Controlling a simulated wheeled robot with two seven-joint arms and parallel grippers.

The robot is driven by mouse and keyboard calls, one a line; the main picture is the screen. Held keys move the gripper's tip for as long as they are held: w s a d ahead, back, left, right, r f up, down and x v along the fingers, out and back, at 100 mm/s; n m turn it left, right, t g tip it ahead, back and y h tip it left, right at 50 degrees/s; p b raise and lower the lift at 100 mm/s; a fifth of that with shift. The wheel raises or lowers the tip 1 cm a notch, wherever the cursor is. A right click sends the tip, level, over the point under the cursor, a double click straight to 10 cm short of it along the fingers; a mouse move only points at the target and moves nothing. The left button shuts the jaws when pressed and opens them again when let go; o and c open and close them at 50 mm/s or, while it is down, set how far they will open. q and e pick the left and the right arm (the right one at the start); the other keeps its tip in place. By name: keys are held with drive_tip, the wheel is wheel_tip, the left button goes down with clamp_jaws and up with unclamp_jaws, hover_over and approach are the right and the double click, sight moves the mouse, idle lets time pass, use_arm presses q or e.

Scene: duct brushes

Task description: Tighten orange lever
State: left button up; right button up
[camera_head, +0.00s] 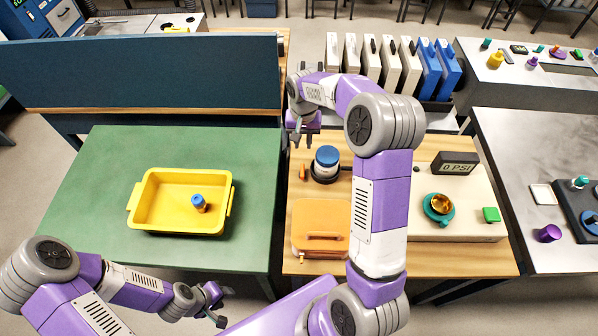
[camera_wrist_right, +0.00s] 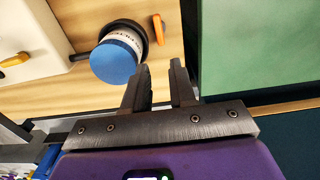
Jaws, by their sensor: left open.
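A small orange lever (camera_head: 303,172) sticks up beside a jar with a blue lid (camera_head: 327,156), which stands in a black ring holder on the wooden table. In the right wrist view the orange lever (camera_wrist_right: 158,28) is beside the black ring, and the jar (camera_wrist_right: 118,58) is left of the fingers. A second orange lever-like part (camera_wrist_right: 14,60) sits on a pale box at that view's left edge. My right gripper (camera_head: 303,142) is open and empty, behind the jar and apart from the lever. My left gripper (camera_head: 226,306) is open and empty at the front of the green table.
A yellow tray (camera_head: 150,192) with a blue-capped bottle (camera_head: 199,203) lies on the green table. An orange case (camera_head: 320,226) is in front of the jar. A pale box (camera_head: 455,205) with a "0 PSI" gauge (camera_head: 455,163) stands right of my right arm. A blue partition (camera_head: 140,78) stands behind.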

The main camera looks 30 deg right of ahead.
drive_tip(key=b, duration=0.4)
hover_over(302, 167)
wheel_tip(302, 167, down, 5)
drive_tip(key=shift+d+f, duration=0.1)
drive_tip(key=shift+f, duration=0.05)
wheel_tip(302, 167, down, 8)
drive_tip(key=shift+r+b, duration=0.2)
drive_tip(key=shift+b, duration=0.6)
use_arm(q)
wheel_tip(302, 167, down, 7)
drive_tip(key=shift+f, duration=0.15)
use_arm(e)
clamp_jaws()
